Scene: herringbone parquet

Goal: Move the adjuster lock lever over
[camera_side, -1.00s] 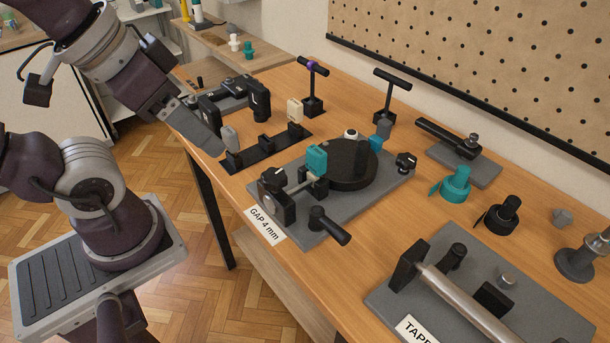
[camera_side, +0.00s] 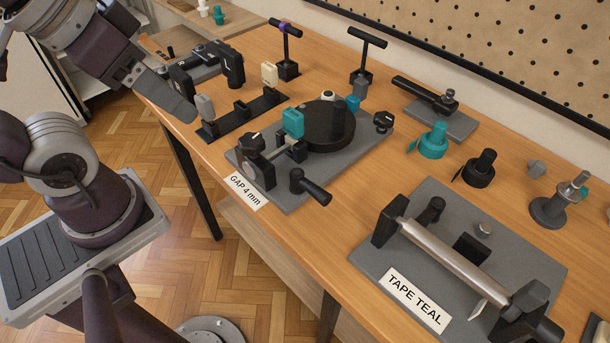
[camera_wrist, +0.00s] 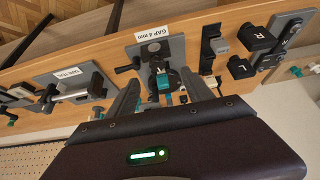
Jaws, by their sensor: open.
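The grey fixture plate (camera_side: 275,195) labelled GAP 4 mm carries a black disc (camera_side: 318,122), a teal block (camera_side: 293,123) and a black knob block (camera_side: 252,150). A black lever handle (camera_side: 312,188) lies at its front edge, pointing right; it also shows in the wrist view (camera_wrist: 126,68). I cannot tell for certain which part is the adjuster lock lever. My gripper shows in the wrist view (camera_wrist: 160,92) with fingers spread and nothing between them, the fixture beyond. In the side view it is at the table's left edge, apart from the fixture; one finger hides the other.
A black rail (camera_side: 240,121) with a grey block (camera_side: 205,106) and a cream block (camera_side: 269,74) is left of the fixture. T-handled tools (camera_side: 364,63) stand behind. The TAPE TEAL plate (camera_side: 450,215) with a metal roller is at right. Bare wood separates the plates.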

